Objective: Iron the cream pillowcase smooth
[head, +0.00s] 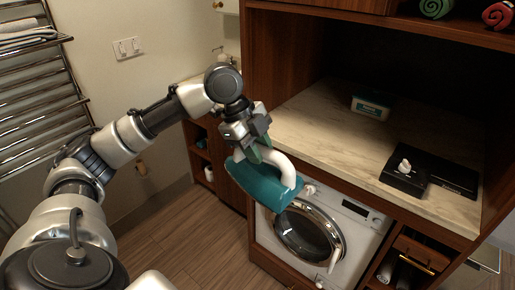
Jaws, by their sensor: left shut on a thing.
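My left gripper (248,138) is shut on the white handle of a teal iron (262,185). The iron hangs tilted in the air in front of the counter's left front corner and the washing machine. Its teal body points down and right, and the handle curves along its upper right side. The gripper's fingers hide part of the handle. No cream pillowcase can be seen in this view. My right gripper is not in view.
The pale marble counter (310,125) is mostly bare. A teal-and-white tub (371,105) stands at its back, and a black box (404,174) with a small white item lies at the right. A washing machine (345,235) sits below. A towel rail (40,90) is on the left wall.

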